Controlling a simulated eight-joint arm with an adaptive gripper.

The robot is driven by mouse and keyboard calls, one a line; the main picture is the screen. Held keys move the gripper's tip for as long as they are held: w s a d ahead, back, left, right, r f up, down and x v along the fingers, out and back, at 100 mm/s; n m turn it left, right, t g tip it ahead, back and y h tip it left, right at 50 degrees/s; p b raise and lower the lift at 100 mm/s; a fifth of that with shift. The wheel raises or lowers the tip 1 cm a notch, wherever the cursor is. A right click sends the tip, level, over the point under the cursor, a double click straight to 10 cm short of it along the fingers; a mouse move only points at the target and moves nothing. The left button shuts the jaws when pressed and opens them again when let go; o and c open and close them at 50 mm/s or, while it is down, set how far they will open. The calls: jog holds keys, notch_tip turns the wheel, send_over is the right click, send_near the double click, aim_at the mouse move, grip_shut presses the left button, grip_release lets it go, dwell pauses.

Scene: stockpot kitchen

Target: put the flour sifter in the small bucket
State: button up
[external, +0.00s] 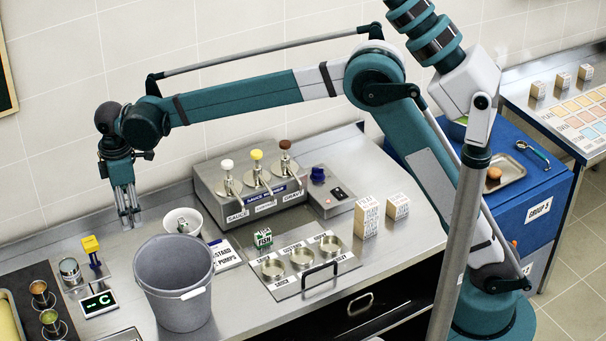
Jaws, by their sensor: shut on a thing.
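My gripper (130,217) hangs fingers down at the left, in the air above the counter, left of the buckets. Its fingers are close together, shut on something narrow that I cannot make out. A small white bucket (198,232) stands upright behind a larger grey bucket (172,284). A short metal can (70,271) stands on the counter at the left, below and left of my gripper. I cannot tell which thing is the flour sifter.
A sauce pump station (250,190) stands at the back. A tray with metal cups (302,259) and a green-and-white block (263,238) are right of the grey bucket. A yellow-topped stand (92,246) and a display (98,302) are at the left. Two boxes (367,216) stand farther right.

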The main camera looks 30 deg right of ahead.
jog(key=s+d+p, duration=0.3)
jog(key=s+d, duration=0.4)
jog(key=s, duration=0.4)
notch_tip(320, 180, down, 18)
jog(key=shift+f+m, duration=0.2)
jog(key=shift+m, duration=0.1)
jog(key=shift+f, duration=3.1)
jog(key=shift+f, duration=1.85)
jog(key=shift+s+f, duration=0.1)
jog(key=shift+f, duration=0.1)
jog(key=o, duration=0.9)
jog(key=shift+o, duration=0.2)
